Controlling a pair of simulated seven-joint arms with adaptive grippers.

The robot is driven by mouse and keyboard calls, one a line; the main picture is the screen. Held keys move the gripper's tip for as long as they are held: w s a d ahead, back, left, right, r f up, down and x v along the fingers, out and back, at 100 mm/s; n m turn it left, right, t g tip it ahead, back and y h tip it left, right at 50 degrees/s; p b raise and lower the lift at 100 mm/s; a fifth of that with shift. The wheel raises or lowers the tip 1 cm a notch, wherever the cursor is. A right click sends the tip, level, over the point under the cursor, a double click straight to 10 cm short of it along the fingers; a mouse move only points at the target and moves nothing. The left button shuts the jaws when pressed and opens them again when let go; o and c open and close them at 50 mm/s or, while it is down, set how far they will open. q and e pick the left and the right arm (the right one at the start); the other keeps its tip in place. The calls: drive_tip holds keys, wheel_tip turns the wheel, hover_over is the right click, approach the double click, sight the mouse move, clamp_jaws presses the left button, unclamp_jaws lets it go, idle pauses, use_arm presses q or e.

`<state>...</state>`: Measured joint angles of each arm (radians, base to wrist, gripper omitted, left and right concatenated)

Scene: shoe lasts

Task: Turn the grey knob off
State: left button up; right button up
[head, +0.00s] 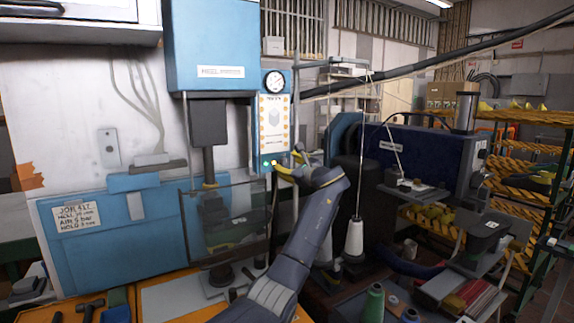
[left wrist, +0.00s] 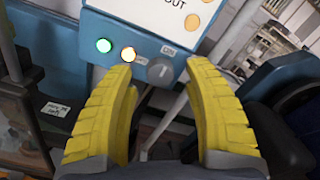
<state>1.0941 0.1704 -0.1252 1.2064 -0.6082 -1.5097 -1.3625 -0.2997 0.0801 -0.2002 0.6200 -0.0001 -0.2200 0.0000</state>
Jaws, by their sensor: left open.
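The grey knob (left wrist: 160,71) sits on the lower edge of a blue-framed control panel (left wrist: 150,36) in the left wrist view, under a small label. A lit amber lamp (left wrist: 128,54) and a lit green lamp (left wrist: 104,46) are to its left. In the head view the knob cannot be made out behind my gripper. My left gripper (head: 286,163) is open, its yellow fingers pointing at the bottom of the panel (head: 273,122). In the left wrist view the fingers stand on either side of the knob; contact cannot be told. My right gripper is out of view.
A blue press (head: 212,45) with a clear guard (head: 225,220) stands left of my arm. A pressure gauge (head: 274,82) tops the panel. A white thread cone (head: 354,238) and a dark blue machine (head: 425,150) stand to the right.

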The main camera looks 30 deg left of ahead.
use_arm(q)
drive_tip(key=shift+w+a, duration=0.25)
drive_tip(key=shift+a, duration=0.3)
drive_tip(key=shift+c, duration=0.3)
clamp_jaws()
